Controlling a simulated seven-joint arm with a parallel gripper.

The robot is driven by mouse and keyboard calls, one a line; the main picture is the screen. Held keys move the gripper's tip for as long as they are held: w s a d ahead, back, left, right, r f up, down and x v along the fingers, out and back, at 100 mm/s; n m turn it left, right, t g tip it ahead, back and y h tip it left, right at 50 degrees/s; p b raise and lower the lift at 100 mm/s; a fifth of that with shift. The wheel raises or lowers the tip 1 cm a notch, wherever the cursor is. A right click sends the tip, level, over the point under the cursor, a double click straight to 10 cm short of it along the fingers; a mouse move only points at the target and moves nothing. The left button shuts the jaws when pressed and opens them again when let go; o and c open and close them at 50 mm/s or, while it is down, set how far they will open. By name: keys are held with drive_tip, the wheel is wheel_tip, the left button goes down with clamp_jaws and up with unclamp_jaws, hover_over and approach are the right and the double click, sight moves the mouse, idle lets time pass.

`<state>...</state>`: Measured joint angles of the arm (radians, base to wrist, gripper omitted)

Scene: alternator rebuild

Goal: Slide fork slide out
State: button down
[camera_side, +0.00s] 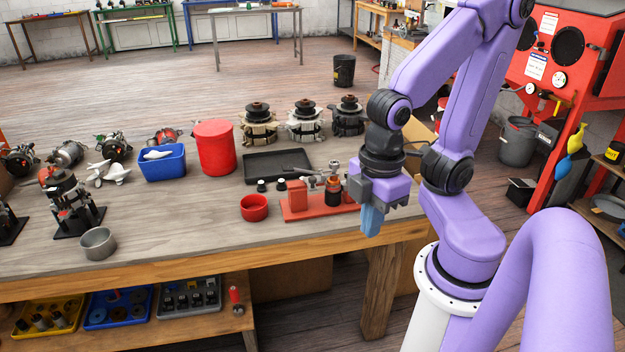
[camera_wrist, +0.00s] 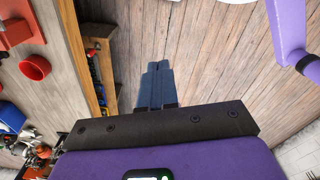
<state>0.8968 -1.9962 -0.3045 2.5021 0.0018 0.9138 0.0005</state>
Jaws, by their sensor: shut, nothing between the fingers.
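A red fixture (camera_side: 318,206) sits near the right front edge of the workbench in the side view. It carries a red block (camera_side: 297,196), a dark cylinder and grey metal pieces on top; I cannot tell which of them is the fork slide. The fixture's red base (camera_wrist: 14,25) shows in part at the upper left of the wrist view. My gripper (camera_side: 371,232) has blue fingers, shut and empty, pointing down at the bench's front edge, right of the fixture and apart from it. In the wrist view the fingers (camera_wrist: 158,66) lie together over the wooden floor.
A red cup (camera_side: 254,208) and a black tray (camera_side: 278,166) are left of and behind the fixture. A red canister (camera_side: 215,148), a blue bin (camera_side: 162,164) and several alternator parts stand farther left and back. The bench front (camera_side: 170,235) is mostly clear.

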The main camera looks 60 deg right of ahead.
drive_tip(key=c, duration=1.8)
unclamp_jaws()
drive_tip(key=o, duration=0.5)
drive_tip(key=shift+c, duration=0.2)
drive_tip(key=o, duration=0.4)
drive_tip(key=shift+w+a+r+m, duration=0.1)
drive_tip(key=shift+w+m, duration=0.2)
drive_tip(key=shift+w, duration=0.1)
drive_tip(key=w+d+r+m, duration=0.1)
drive_tip(key=w+r+m, duration=0.1)
drive_tip(key=w+m, duration=0.65)
wheel_tip(320, 180, up, 2)
drive_tip(key=m, duration=1.5)
hover_over(313, 178)
wheel_tip(313, 178, down, 17)
drive_tip(key=shift+w+r, duration=0.1)
drive_tip(key=shift+r, duration=0.1)
